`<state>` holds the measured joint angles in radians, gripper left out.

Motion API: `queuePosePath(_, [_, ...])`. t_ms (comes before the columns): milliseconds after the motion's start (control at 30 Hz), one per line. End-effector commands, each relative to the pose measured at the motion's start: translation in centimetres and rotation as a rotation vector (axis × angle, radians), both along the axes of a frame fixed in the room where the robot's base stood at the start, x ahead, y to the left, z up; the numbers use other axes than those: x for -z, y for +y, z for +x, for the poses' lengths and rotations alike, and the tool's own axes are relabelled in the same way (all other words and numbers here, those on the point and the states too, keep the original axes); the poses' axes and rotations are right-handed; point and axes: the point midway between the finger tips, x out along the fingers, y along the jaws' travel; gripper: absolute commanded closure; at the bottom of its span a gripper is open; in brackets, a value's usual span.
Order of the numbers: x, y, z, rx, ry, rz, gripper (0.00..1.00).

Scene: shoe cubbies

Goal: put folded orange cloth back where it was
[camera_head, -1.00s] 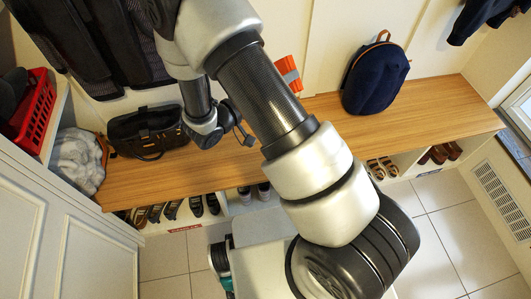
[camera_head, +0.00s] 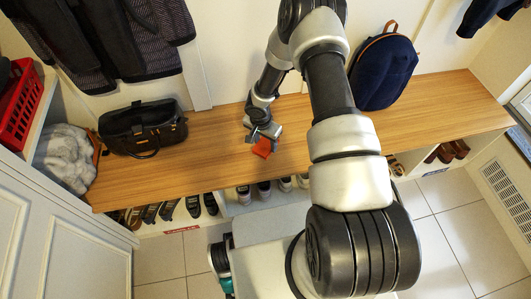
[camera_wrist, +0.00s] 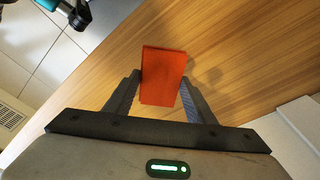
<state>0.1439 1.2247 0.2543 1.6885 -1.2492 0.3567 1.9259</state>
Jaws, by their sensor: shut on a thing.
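The folded orange cloth (camera_head: 263,149) is between the fingers of my gripper (camera_head: 264,136), over the middle of the wooden bench top. In the wrist view the cloth (camera_wrist: 163,70) stands out past the fingertips as a flat orange block. My gripper (camera_wrist: 161,92) is shut on it, one finger on each side. A shadow lies on the wood close to the cloth. I cannot tell whether the cloth touches the bench.
The wooden bench (camera_head: 215,160) is clear around my gripper. A black bag (camera_head: 143,128) stands on it at left, a navy backpack (camera_head: 382,72) at right. Shoes (camera_head: 160,211) fill cubbies below. A red basket (camera_head: 20,103) and grey fluffy item (camera_head: 66,160) are far left.

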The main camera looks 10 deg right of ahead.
Motion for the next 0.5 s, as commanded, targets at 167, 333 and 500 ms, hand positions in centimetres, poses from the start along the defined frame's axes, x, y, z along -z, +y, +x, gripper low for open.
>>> queuePosePath(167, [1.9,0.0,0.0,-0.001,0.000,-0.002,0.68])
queuePosePath(333, [3.8,0.0,-0.1,0.000,0.001,-0.001,0.68])
queuePosePath(500, [5.7,0.0,-0.1,-0.001,0.001,-0.001,0.68])
